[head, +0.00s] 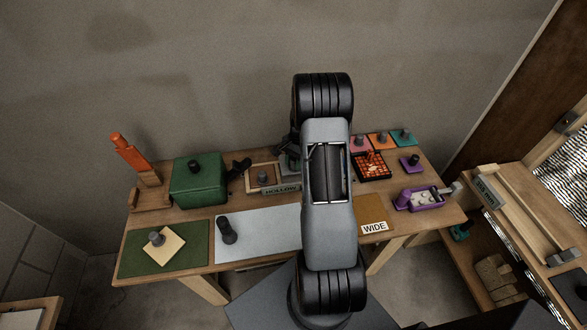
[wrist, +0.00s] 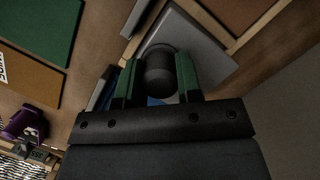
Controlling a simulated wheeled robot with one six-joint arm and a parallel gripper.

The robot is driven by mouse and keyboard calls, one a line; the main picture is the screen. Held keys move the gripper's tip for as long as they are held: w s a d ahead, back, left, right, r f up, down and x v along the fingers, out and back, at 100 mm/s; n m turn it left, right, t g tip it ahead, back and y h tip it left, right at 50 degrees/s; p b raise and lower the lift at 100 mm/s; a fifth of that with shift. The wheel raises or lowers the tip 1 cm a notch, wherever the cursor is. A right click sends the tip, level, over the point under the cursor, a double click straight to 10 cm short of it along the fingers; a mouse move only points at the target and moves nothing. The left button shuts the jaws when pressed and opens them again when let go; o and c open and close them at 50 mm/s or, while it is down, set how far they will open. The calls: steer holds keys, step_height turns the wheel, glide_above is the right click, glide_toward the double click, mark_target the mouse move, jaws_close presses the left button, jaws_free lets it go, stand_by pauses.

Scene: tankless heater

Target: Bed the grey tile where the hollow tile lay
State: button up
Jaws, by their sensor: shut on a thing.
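My gripper (wrist: 157,78) is shut on the dark round knob of the grey tile (wrist: 197,40). The tile lies close under the fingers in the wrist view, with pale wooden strips along its edges. In the head view the grey tile (head: 289,165) shows beside my arm, at the wooden frame (head: 249,184) labelled HOLLOW, and my arm hides part of both. I cannot tell whether the tile sits down in the frame or just above it. A cream tile (head: 172,246) with a grey knob lies on the green mat (head: 190,262) at the left.
A green box (head: 198,182) and an orange tool on a stand (head: 131,152) stand at the back left. A pale grey mat (head: 268,237) with a dark upright tool (head: 227,231) lies in front. An orange grid tray (head: 371,166) and a purple holder (head: 419,199) are right.

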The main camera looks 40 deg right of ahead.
steer(key=shift+f, duration=0.2)
steer(key=shift+d+b+x, duration=0.15)
steer(key=shift+b+x, duration=0.5)
steer(key=shift+x, duration=0.1)
steer(key=shift+d+b+x, duration=0.2)
steer(key=shift+b+x, duration=0.45)
steer(key=shift+x, duration=0.05)
steer(key=shift+w+f+b, duration=0.15)
steer(key=shift+f+b, duration=0.35)
steer(key=shift+f, duration=0.3)
stand_by(0.5)
steer(key=o, duration=1.1)
steer(key=b+v, duration=0.1)
steer(key=v, duration=1.2)
steer(key=shift+d+r, duration=0.1)
steer(key=shift+r, duration=0.3)
